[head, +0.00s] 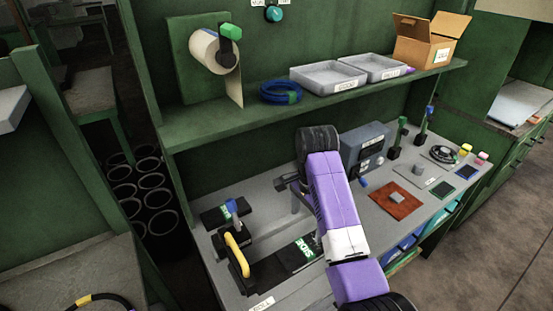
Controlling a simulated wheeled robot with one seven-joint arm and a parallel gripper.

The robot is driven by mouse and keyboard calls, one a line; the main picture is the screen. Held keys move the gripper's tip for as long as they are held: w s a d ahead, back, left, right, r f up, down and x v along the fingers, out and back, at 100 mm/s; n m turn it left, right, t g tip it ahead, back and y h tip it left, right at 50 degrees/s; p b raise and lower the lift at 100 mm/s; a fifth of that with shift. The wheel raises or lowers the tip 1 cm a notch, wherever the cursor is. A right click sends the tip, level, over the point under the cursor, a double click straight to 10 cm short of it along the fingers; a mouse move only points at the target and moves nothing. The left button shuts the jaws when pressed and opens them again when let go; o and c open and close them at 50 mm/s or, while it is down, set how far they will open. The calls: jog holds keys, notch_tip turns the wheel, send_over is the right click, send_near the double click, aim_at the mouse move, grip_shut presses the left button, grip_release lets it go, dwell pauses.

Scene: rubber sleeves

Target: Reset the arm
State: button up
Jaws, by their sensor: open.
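My arm, purple and white with black joints, reaches from the bottom edge up over the middle of the bench (262,190). My gripper (294,203) shows only in part at the left of the purple link, which hides most of it. It is open, and I see nothing held in it. It is above the bench, right of a black fixture with a yellow handle (237,255) and a blue-knobbed post (232,207). A black plate with a green and white label (299,253) lies below it.
A grey control box (366,150) stands close right of my arm, with a red-brown mat (396,199) in front. The shelf above holds a blue coil (281,92), grey trays (328,77) and a cardboard box (430,40).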

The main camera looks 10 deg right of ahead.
jog(key=w+r+n+t, duration=0.4)
jog(key=w+t, duration=0.2)
jog(key=w, duration=0.4)
jog(key=s+n+t+b, duration=0.3)
jog(key=s+n+t, duration=0.5)
jog(key=s, duration=4.5)
jog(key=shift+s+f+n+t, duration=0.35)
jog(key=shift+f+n+t, duration=0.05)
jog(key=shift+n, duration=0.8)
jog(key=shift+c, duration=0.4)
